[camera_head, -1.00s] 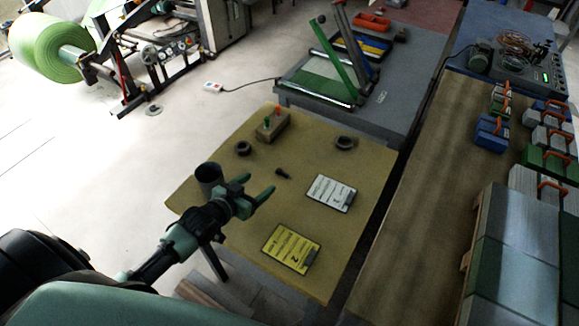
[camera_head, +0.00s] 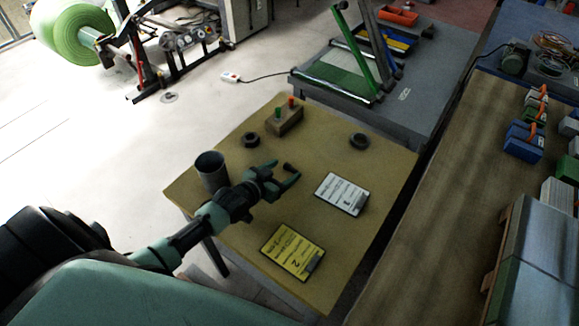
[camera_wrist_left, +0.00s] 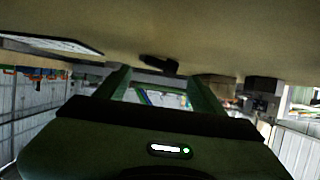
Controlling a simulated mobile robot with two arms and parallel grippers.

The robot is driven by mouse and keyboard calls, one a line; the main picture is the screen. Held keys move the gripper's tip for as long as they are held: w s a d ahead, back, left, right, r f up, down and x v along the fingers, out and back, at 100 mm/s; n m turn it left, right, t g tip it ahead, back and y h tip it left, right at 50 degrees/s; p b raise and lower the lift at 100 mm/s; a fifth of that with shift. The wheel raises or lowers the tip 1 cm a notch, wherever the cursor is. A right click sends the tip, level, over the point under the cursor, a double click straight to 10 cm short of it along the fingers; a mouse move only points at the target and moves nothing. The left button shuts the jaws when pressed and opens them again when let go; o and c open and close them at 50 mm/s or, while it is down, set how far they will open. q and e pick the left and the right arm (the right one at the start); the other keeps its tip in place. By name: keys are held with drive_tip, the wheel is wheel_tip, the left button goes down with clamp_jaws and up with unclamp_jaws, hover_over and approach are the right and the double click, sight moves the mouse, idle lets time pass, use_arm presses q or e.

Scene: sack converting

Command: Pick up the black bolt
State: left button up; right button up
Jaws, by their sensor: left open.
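The black bolt (camera_head: 289,167) lies on the tan table (camera_head: 330,275), at the mouth of my left gripper (camera_head: 284,172). The gripper's fingers are open and partly overlap the bolt in the head view. In the left wrist view the bolt (camera_wrist_left: 158,64) shows dark against the table surface, between the lines of the two fingers and beyond the wrist body. Nothing is held. I cannot tell the exact height of the fingers above the table. My right gripper is in neither view.
A dark cup (camera_head: 211,172) stands just left of the gripper. A white card (camera_head: 341,193) and a yellow card (camera_head: 291,250) lie to the right and front. Two dark rings (camera_head: 359,141) (camera_head: 250,139) and a button box (camera_head: 285,117) sit toward the back.

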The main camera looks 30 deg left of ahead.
sight(292, 169)
use_arm(q)
drive_tip(key=x, duration=0.3)
drive_tip(key=shift+s, duration=0.1)
drive_tip(key=c, duration=1.5)
